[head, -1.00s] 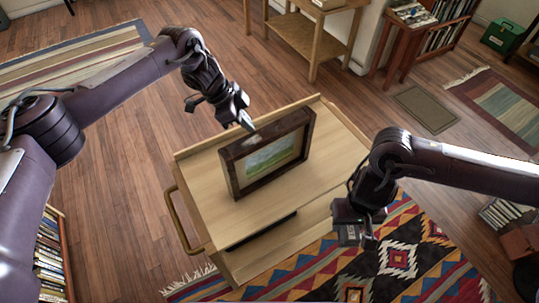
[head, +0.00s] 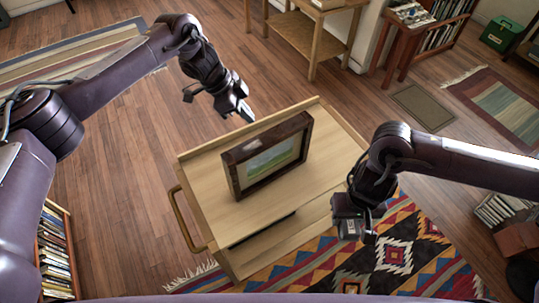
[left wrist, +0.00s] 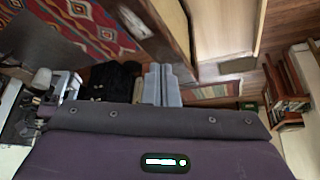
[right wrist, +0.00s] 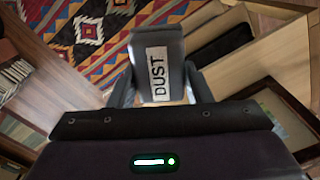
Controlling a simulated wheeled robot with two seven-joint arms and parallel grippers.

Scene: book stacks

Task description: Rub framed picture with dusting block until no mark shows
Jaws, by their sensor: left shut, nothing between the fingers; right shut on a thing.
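The framed picture (head: 268,160), a green landscape in a dark brown frame, stands upright on the wooden cart (head: 328,150). A pale patch shows on the frame's top edge in the head view. Part of the picture also shows in the right wrist view (right wrist: 284,112). My right gripper (head: 355,226) is shut on the dark grey dusting block (right wrist: 157,62), labelled DUST, and holds it to the right of the picture, apart from it. My left gripper (head: 245,112) is shut and empty, just behind and above the frame's top left; its fingers also show in the left wrist view (left wrist: 161,85).
The cart has a handle (head: 184,218) at its left and raised edges. A patterned rug (head: 395,255) lies at the front right. A wooden table (head: 315,40) and a bookcase stand at the back. Free cart top lies in front of the picture and to its right.

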